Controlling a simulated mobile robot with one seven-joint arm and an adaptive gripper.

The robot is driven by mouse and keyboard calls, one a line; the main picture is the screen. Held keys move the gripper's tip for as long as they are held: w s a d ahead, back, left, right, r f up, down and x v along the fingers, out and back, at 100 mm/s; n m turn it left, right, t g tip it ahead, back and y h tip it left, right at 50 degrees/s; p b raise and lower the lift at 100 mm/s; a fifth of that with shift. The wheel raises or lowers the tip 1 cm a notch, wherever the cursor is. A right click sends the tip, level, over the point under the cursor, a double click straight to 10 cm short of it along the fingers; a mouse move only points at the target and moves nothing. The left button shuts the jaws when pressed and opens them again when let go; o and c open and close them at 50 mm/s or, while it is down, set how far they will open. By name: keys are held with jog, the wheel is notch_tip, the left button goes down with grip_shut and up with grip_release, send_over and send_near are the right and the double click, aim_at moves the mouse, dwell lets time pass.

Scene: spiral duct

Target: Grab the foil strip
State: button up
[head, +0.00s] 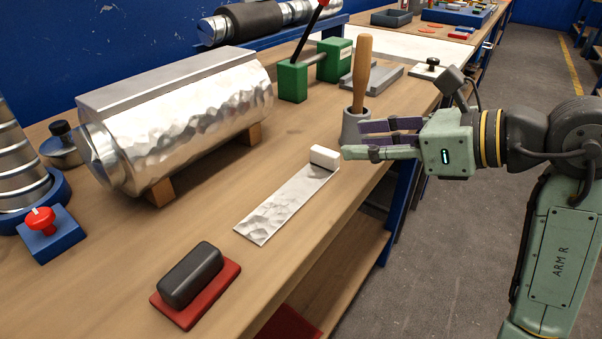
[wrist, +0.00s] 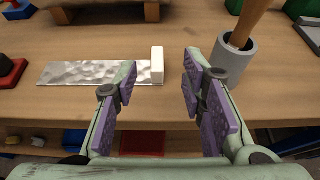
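The foil strip (head: 285,207) is a flat, crinkled silver band on the wooden bench, with a white block (head: 324,157) at its far end. In the wrist view the strip (wrist: 85,74) runs left to right, and the white block (wrist: 157,65) is at its right end. My gripper (head: 352,142) is at the bench's right side, near the white block and beside the grey cup. In the wrist view my gripper (wrist: 160,78) has its purple-padded fingers spread wide with nothing between them. The left finger overlaps the strip's right end in the picture.
A grey cup (head: 355,128) holding a wooden handle (head: 362,75) stands close to my gripper. A dark block on a red pad (head: 195,290) lies at the front. A large foil-wrapped duct (head: 180,120) rests on wooden supports behind the strip. Bare bench surrounds the strip.

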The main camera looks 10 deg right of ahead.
aim_at(321, 149)
jog(key=x, duration=0.3)
jog(key=shift+p+x, duration=0.85)
jog(key=shift+x, duration=1.8)
jog(key=shift+s+f, duration=0.2)
jog(key=shift+c, duration=0.6)
grip_shut()
